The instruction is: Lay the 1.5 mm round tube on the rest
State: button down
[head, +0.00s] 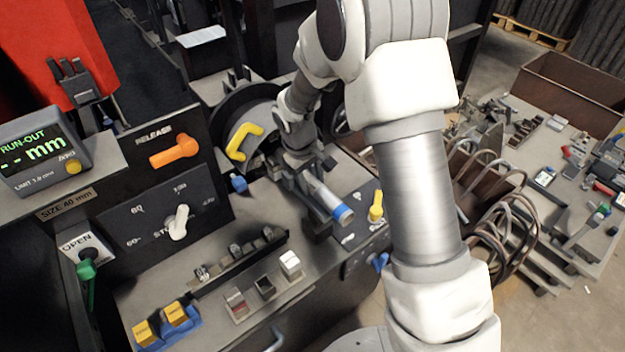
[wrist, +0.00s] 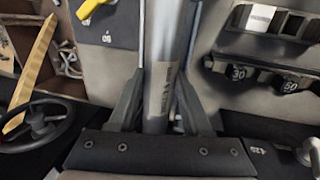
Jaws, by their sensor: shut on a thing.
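A grey metal round tube (head: 325,197) with a blue band at its end slants over the worktop in the head view. My gripper (head: 303,172) is shut on it. In the wrist view the tube (wrist: 160,85) runs upright between the two dark fingers of my gripper (wrist: 161,105), and a pale label strip shows on it. A dark support (head: 317,229) is at the tube's blue end; it may be the rest. I cannot tell whether the tube touches it. My arm hides part of the worktop on the right.
A rail with several small blocks (head: 245,258) lies on the worktop, with yellow-topped pieces (head: 175,313) in front. An orange release lever (head: 174,152), a yellow handle (head: 241,141) and a yellow knob (head: 376,206) stand nearby. A cluttered tool table (head: 560,185) is on the right.

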jog(key=shift+s+f, duration=0.1)
jog(key=shift+f, duration=0.2)
jog(key=shift+c, duration=1.5)
grip_release()
jog(key=shift+f, duration=0.1)
jog(key=shift+o, duration=0.2)
jog(key=shift+s, duration=0.1)
jog(key=shift+f, duration=0.1)
jog(key=shift+r, duration=0.35)
notch_tip(320, 180, up, 17)
jog(key=s+a+p, duration=0.1)
jog(key=a, duration=0.2)
jog(key=shift+s, duration=0.35)
jog(key=shift+d+f, duration=0.1)
